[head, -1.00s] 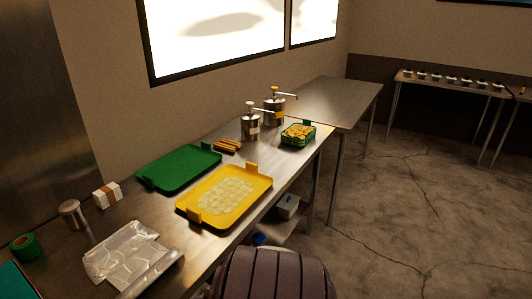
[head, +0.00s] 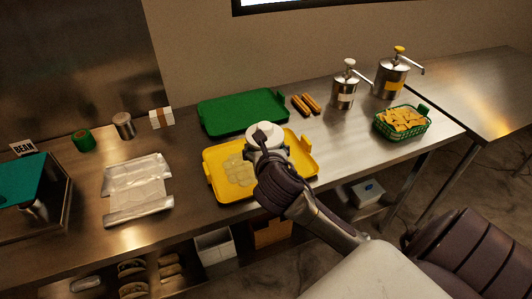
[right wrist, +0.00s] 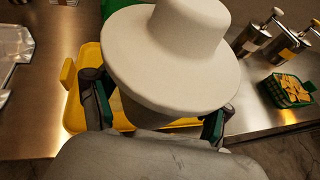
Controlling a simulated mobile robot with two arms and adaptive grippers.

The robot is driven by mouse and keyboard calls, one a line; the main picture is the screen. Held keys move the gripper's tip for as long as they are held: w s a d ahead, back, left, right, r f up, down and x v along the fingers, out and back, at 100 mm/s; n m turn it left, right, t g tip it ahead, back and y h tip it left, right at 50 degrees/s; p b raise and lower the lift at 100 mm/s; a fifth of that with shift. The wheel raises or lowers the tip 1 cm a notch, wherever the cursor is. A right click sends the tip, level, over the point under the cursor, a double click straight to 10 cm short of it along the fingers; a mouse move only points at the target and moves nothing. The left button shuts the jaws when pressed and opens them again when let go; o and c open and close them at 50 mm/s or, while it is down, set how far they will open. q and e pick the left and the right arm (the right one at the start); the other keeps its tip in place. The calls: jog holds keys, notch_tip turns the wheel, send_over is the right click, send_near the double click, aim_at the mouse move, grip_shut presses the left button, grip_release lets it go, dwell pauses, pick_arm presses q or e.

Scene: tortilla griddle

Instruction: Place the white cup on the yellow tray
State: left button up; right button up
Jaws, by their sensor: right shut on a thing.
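My right gripper (head: 266,152) is shut on the white cup (head: 262,131) over the yellow tray (head: 302,168). In the right wrist view the cup (right wrist: 180,50) is large and pale with a wide round brim, between the green-padded fingers of the gripper (right wrist: 158,112). I cannot tell whether the cup touches the tray. The yellow tray (right wrist: 72,112) shows partly behind the gripper. Pale round tortillas (head: 238,170) lie on the tray's left part; my arm hides some of its right part. My left gripper is out of view.
A green tray (head: 243,112) lies behind the yellow one. Two pump dispensers (head: 344,90) and a green basket of chips (head: 402,121) stand to the right. A foil sheet (head: 138,190) lies to the left. Bare counter shows between the yellow tray and the basket.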

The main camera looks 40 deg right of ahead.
jog(key=shift+m+g+h, duration=0.5)
jog(key=shift+m+h, duration=0.2)
jog(key=d, duration=0.3)
jog(key=d+f, duration=0.1)
jog(key=shift+s+d, duration=0.2)
jog(key=shift+s, duration=0.05)
jog(key=shift+w+d+f+p, duration=0.15)
jog(key=shift+w+f+p, duration=0.05)
jog(key=shift+w+f, duration=1.7)
jog(key=shift+w+d+f+p, duration=0.2)
jog(key=shift+w+f, duration=1.55)
jog(key=shift+w, duration=0.2)
jog(key=shift+w+d+f+p, duration=0.15)
jog(key=shift+w+f+p, duration=0.05)
jog(key=shift+w+f, duration=1.7)
jog(key=shift+f, duration=0.1)
jog(key=o, duration=1.5)
jog(key=shift+r, duration=0.2)
jog(key=v, duration=1.2)
jog(key=shift+a+f+b, duration=0.1)
jog(key=shift+f+b, duration=0.05)
jog(key=shift+b, duration=0.15)
